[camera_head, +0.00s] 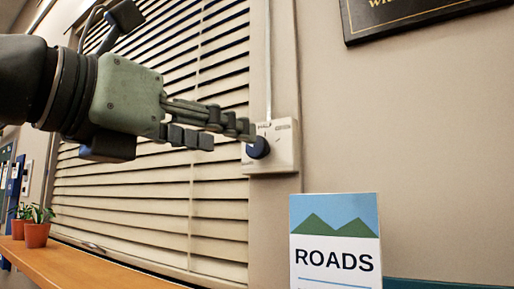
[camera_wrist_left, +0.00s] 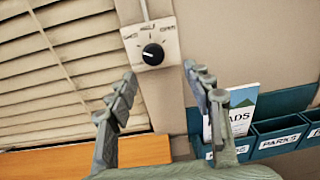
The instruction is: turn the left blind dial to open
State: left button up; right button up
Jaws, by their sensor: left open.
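The left blind dial (camera_head: 259,148) is a round dark knob on a pale wall box (camera_head: 286,143) beside the window blind (camera_head: 120,215). In the left wrist view the dial (camera_wrist_left: 153,54) has a light pointer mark and sits on the box (camera_wrist_left: 172,46) with small markings around it, too small to read. The blind's slats (camera_wrist_left: 50,60) show dark gaps between them. My left gripper (camera_head: 232,136) is open and empty, its fingertips close to the dial. In the wrist view the fingers (camera_wrist_left: 160,78) frame the space just below the dial; contact cannot be told. My right gripper is not in view.
A ROADS leaflet (camera_head: 335,240) stands below and right of the box, in a teal rack (camera_wrist_left: 272,140) with labelled pockets. A wooden ledge (camera_head: 85,268) with potted plants (camera_head: 37,233) runs below the blind. A dark sign (camera_head: 400,14) hangs at upper right.

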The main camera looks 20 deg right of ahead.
aim_at(255, 145)
pick_arm(q)
jog(key=p+x, duration=0.1)
jog(key=x, duration=0.6)
jog(key=shift+w+r+t+y+p, duration=0.3)
jog(key=shift+w+p, duration=0.1)
jog(key=shift+w, duration=0.15)
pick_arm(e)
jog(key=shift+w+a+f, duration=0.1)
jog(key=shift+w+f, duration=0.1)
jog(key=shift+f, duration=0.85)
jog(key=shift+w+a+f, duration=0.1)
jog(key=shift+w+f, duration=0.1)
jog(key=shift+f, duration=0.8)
pick_arm(q)
jog(key=shift+f, duration=0.1)
jog(key=c, duration=1.1)
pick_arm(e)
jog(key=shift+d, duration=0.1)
